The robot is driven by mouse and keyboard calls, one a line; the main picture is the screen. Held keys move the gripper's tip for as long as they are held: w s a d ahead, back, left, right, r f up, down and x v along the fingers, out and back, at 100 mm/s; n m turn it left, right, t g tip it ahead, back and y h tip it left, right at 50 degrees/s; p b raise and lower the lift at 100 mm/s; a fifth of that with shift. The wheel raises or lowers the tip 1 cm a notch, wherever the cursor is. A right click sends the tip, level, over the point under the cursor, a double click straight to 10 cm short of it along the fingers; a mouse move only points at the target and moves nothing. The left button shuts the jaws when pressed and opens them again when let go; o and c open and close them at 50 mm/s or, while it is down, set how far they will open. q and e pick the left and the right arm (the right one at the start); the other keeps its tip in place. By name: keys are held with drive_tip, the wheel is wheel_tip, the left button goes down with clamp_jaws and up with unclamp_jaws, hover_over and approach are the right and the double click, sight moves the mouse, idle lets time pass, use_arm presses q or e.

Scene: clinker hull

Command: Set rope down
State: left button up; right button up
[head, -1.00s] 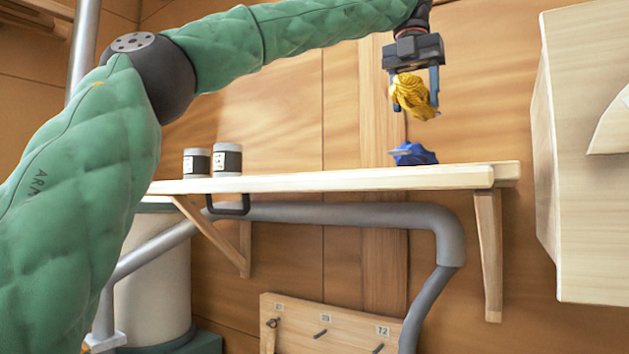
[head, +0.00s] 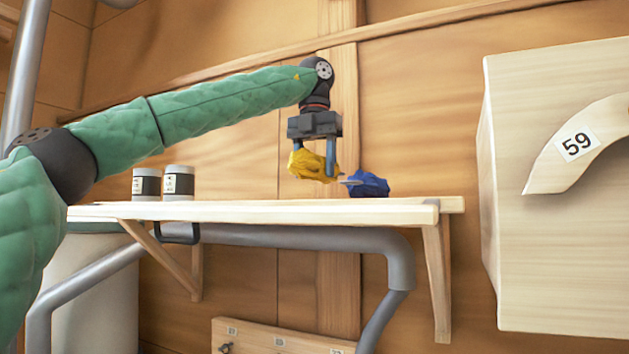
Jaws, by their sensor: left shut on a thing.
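A yellow rope bundle (head: 301,164) is held in my left gripper (head: 318,168), which is shut on it. The gripper points down over the wooden shelf (head: 265,212), and the bundle hangs a little above the shelf top. A blue bundle (head: 370,185) lies on the shelf just right of the yellow one. From this angle I cannot tell whether the two touch. My right gripper is not in view.
Two grey cans with dark bands (head: 147,184) (head: 179,182) stand on the shelf's left part. Free shelf shows between them and the held bundle. A pale wooden box (head: 540,250) marked 59 is at right. A grey pipe (head: 340,240) runs beneath the shelf.

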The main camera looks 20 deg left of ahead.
sight(316, 182)
use_arm(q)
drive_tip(key=shift+w+d+f+p, duration=0.1)
drive_tip(key=shift+f+p, duration=0.1)
drive_tip(key=shift+f, duration=0.45)
drive_tip(key=shift+w+d+f+p, duration=0.1)
drive_tip(key=shift+f+p, duration=0.1)
drive_tip(key=shift+f, duration=0.4)
drive_tip(key=shift+w+a+f, duration=0.1)
drive_tip(key=shift+a+f, duration=0.05)
drive_tip(key=shift+f, duration=0.5)
drive_tip(key=shift+s, duration=0.2)
drive_tip(key=shift+f, duration=0.1)
drive_tip(key=o, duration=1.1)
drive_tip(key=shift+w+f, duration=0.1)
